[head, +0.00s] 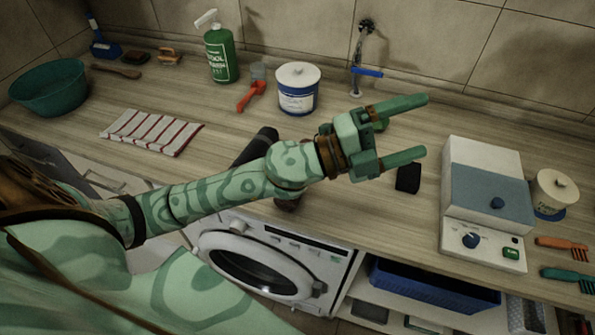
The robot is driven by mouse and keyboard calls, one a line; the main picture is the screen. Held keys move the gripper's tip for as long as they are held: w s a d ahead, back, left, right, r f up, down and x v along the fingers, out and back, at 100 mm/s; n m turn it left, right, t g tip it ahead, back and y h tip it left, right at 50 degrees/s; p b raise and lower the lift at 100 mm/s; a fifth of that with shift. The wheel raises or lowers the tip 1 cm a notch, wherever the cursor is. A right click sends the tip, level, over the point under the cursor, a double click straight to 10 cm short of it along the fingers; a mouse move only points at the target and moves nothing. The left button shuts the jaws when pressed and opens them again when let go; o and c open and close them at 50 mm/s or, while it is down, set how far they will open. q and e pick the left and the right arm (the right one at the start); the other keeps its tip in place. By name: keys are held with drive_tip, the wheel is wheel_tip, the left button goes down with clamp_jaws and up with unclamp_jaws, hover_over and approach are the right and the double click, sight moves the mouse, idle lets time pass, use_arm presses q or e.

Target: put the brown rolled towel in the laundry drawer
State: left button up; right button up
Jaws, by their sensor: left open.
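My left gripper (424,125) is open and empty above the middle of the counter, its two green fingers pointing right. A small brown thing (290,203) shows just below my left forearm at the counter's front edge. It may be an end of the brown rolled towel, but my arm hides most of it and I cannot tell. A dark, long object (257,146) sticks out behind the same forearm. At the left, under the counter, a pale front with a handle (104,182) shows partly behind my arm; I cannot tell if it is the laundry drawer. My right gripper is not in view.
A striped cloth (152,132), green basin (50,88), spray bottle (221,55) and white tub (297,88) stand on the counter. A black block (408,178) and white-blue appliance (486,200) are at right. Below are a washing machine (275,258) and blue crate (435,287).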

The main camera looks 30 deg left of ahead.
use_arm(q)
drive_tip(key=a+f+m+g+y, duration=0.4)
drive_tip(key=f+m+g, duration=0.55)
drive_tip(key=g, duration=0.25)
drive_tip(key=a+n+g+y, duration=0.25)
drive_tip(key=a+y, duration=0.65)
drive_tip(key=a, duration=1.2)
drive_tip(key=shift+n+t, duration=0.35)
drive_tip(key=shift+n, duration=0.05)
drive_tip(key=x, duration=0.7)
drive_tip(key=b+x, duration=0.1)
drive_tip(key=x, duration=0.2)
drive_tip(key=shift+w+a+f, duration=0.35)
drive_tip(key=shift+f, duration=0.05)
drive_tip(key=x, duration=0.6)
drive_tip(key=shift+w+b, duration=0.3)
drive_tip(key=shift+b, duration=0.1)
drive_tip(key=c, duration=1.1)
drive_tip(key=shift+a+r, duration=0.1)
drive_tip(key=shift+c, duration=0.6)
